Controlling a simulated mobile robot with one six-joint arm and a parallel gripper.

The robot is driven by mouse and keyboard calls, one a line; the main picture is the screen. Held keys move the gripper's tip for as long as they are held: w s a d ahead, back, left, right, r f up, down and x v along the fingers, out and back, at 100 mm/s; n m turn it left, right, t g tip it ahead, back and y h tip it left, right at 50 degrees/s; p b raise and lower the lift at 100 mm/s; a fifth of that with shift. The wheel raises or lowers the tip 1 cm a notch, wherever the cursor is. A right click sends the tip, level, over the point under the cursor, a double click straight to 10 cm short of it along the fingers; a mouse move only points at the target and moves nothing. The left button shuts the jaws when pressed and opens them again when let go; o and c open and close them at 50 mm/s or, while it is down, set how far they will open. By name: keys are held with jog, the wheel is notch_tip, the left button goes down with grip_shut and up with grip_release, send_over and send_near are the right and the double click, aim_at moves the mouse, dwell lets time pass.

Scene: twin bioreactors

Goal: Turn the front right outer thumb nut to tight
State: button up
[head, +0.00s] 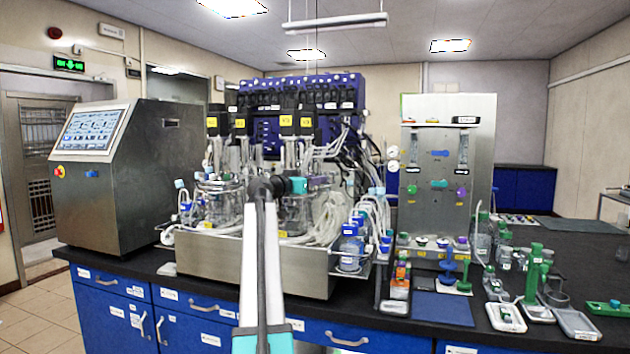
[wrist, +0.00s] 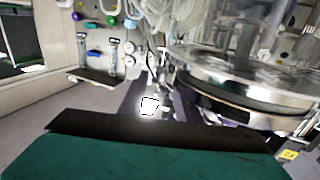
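Two glass bioreactor vessels stand in a steel tray, the left vessel (head: 217,194) and the right vessel (head: 296,213). My arm reaches up in front of them, and my gripper (head: 319,183) is at the head plate height of the right vessel, pointing right. In the wrist view a round steel head plate (wrist: 235,88) with a thick rim fills the right side, beside the dark and teal body of my wrist. The front right outer thumb nut cannot be made out in either view. My fingers are too small and dark to show whether they are open.
The steel tray (head: 240,262) has a raised wall. Tubes and a blue-capped bottle (head: 350,250) crowd its right side. A steel panel (head: 447,160) with flowmeters stands further right, and a control console (head: 125,172) stands left. A blue mat (head: 443,308) lies on the bench.

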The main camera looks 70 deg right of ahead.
jog(key=shift+w+a+f, duration=0.1)
jog(key=shift+w+a, duration=0.05)
jog(key=shift+w, duration=0.05)
jog(key=b+v, duration=0.1)
jog(key=v, duration=0.6)
jog(key=shift+a+b, duration=0.3)
jog(key=shift+s, duration=0.2)
